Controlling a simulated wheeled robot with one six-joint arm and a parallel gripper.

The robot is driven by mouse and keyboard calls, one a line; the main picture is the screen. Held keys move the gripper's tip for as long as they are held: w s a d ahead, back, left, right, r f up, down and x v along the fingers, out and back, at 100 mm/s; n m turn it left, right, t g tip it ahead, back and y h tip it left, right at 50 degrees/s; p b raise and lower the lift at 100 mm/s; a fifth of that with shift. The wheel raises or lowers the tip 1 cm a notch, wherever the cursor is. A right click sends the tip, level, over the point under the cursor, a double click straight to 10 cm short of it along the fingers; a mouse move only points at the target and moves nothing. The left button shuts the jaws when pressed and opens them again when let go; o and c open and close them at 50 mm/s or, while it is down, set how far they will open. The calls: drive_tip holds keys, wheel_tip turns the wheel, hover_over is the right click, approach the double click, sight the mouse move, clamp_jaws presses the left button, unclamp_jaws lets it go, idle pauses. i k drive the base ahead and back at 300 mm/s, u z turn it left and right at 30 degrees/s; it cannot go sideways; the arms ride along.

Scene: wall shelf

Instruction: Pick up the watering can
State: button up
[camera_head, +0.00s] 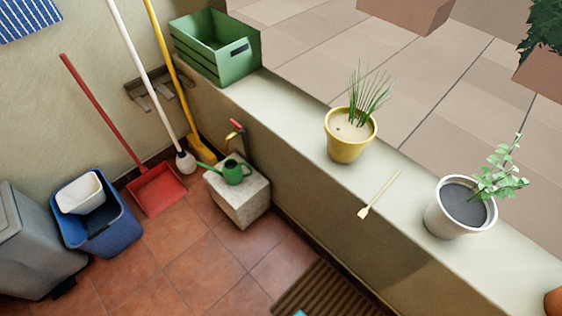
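The watering can (233,174) is small and green, with a long spout pointing to the left. It stands upright on a pale stone block (246,208) on the tiled floor, beside the low wall. My gripper is not in view.
A red dustpan (157,190), a white-handled tool (185,162) and a yellow broom (198,150) stand left of the block. A blue bin (108,236) is further left. The wall ledge (299,107) holds a green crate (215,60) and pots. The tiles (205,252) before the block are clear.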

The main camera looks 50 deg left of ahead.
sight(233, 174)
drive_tip(key=u, duration=4.15)
drive_tip(key=i, duration=1.05)
drive_tip(key=z, duration=3.25)
